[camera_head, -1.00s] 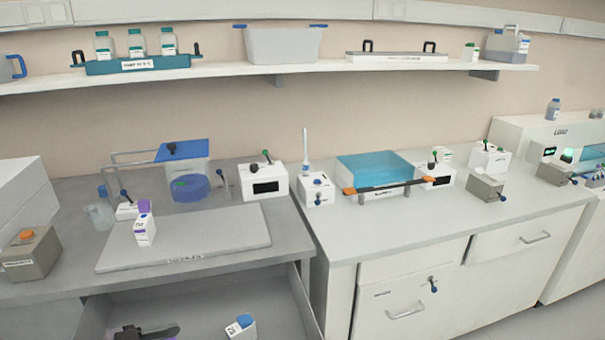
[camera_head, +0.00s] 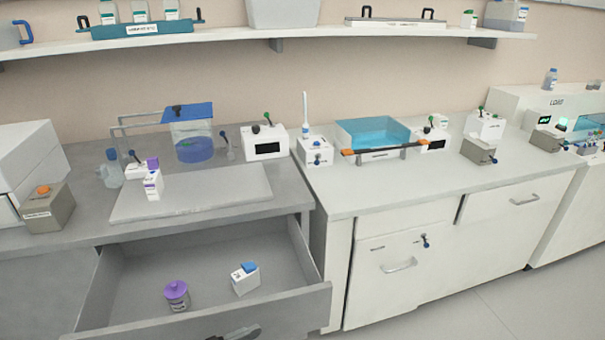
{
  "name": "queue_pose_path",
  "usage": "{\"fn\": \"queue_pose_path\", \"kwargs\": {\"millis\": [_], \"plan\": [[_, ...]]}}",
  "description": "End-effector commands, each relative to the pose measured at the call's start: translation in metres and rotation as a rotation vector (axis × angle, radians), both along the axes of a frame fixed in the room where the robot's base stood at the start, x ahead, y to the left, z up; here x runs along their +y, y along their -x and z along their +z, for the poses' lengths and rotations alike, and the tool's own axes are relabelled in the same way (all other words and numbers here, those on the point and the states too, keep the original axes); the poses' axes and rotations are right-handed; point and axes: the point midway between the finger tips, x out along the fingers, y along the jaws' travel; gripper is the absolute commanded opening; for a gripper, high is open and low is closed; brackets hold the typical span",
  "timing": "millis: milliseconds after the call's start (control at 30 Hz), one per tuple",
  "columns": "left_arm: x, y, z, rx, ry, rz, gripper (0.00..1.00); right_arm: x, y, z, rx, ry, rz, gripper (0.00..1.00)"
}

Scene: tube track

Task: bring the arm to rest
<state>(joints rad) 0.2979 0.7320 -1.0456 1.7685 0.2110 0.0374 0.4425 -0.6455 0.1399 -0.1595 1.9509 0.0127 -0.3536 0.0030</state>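A dark part that looks like my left gripper (camera_head: 236,333) shows at the bottom edge, in front of the open drawer's (camera_head: 325,292) front panel. It is mostly cut off by the frame, so I cannot tell whether its fingers are open or shut. Nothing held by it is visible. My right gripper is not in view. Inside the drawer stand a jar with a purple lid (camera_head: 177,296) and a white box with a blue top (camera_head: 245,279), apart from each other.
A white box with a purple top (camera_head: 153,184) stands on the grey board (camera_head: 215,191). Behind are a blue-lidded tank (camera_head: 191,140) and a blue bath (camera_head: 372,138). A loaded shelf (camera_head: 340,44) runs above. The right counter's front (camera_head: 400,185) is clear.

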Motion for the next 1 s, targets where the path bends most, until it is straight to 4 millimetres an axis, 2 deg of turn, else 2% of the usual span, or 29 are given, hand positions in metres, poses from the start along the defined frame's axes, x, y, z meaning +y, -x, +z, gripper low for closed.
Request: {"fn": "queue_pose_path", "kwargs": {"millis": [33,100,267,467,700,833,1000], "plan": [[-0.009,0.007,-0.005,0.009,0.022,0.027,0.65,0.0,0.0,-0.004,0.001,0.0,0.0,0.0],[-0.015,0.011,-0.009,0.013,0.035,0.071,0.65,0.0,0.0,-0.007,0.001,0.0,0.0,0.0],[-0.01,0.02,-0.024,0.045,0.04,0.203,0.65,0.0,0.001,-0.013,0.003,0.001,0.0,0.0],[0.026,0.04,-0.06,0.131,-0.017,0.405,0.65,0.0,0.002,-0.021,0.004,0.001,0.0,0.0],[0.091,0.086,-0.114,0.274,-0.159,0.621,0.65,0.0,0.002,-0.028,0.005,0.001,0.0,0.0],[0.114,0.107,-0.13,0.325,-0.217,0.68,0.65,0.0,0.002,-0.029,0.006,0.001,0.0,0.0],[0.123,0.116,-0.136,0.345,-0.243,0.703,0.65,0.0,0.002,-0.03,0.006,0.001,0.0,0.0]]}}
